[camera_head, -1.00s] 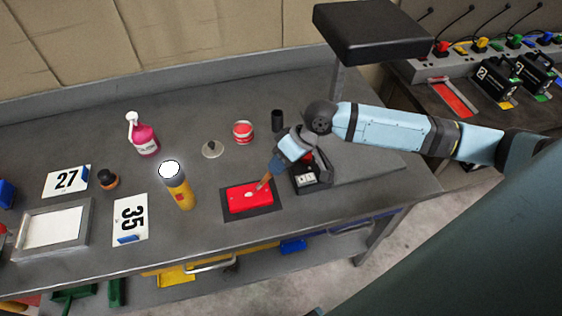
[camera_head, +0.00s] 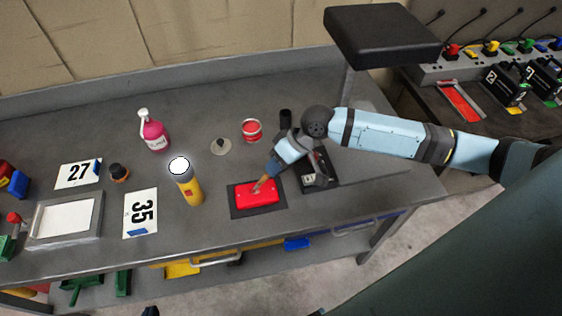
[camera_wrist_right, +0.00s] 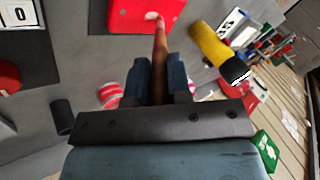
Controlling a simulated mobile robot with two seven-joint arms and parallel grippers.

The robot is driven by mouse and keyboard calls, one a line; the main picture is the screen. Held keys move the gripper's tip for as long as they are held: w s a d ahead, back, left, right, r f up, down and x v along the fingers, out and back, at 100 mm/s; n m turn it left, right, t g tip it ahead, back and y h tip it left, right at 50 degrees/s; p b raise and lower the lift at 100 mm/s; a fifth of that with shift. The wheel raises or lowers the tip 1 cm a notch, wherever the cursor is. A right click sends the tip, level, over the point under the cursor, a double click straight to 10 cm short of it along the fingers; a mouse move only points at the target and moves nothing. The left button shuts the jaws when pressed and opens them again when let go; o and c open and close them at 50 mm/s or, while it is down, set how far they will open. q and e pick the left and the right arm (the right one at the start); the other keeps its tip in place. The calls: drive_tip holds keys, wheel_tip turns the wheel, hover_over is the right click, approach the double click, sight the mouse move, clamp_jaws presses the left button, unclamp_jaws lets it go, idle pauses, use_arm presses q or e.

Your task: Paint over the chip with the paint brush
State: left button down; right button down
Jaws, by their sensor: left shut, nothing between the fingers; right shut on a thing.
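A red panel (camera_head: 268,198) lies on a dark mat (camera_head: 240,212) near the bench's front edge; it also shows in the right wrist view (camera_wrist_right: 128,16). My right gripper (camera_head: 273,167) is shut on the paint brush (camera_head: 263,181), which slants down with its tip at the panel. In the right wrist view, the fingers (camera_wrist_right: 160,80) grip the brush's brown handle (camera_wrist_right: 160,50). A pale chip (camera_wrist_right: 152,16) shows right by the brush tip; I cannot tell whether they touch. Only a small dark tip of what looks like my left gripper (camera_head: 150,311) shows at the bottom edge.
A yellow flashlight (camera_head: 190,190) stands left of the panel. Behind are an open red paint can (camera_head: 252,130), its lid (camera_head: 220,146) and a black cylinder (camera_head: 285,118). A black box (camera_head: 318,180) sits close right of the panel. A pink bottle (camera_head: 155,134) stands further left.

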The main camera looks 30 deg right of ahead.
idle(0.4)
drive_tip(key=shift+s+d+p, duration=0.15)
drive_tip(key=shift+d+p, duration=0.3)
drive_tip(key=shift+d, duration=0.25)
drive_tip(key=shift+s+d+p, duration=0.2)
drive_tip(key=shift+d+p, duration=0.25)
drive_tip(key=shift+d, duration=0.25)
drive_tip(key=shift+a, duration=0.1)
drive_tip(key=shift+w+a+p, duration=0.15)
drive_tip(key=shift+a+p, duration=0.35)
drive_tip(key=shift+a, duration=0.15)
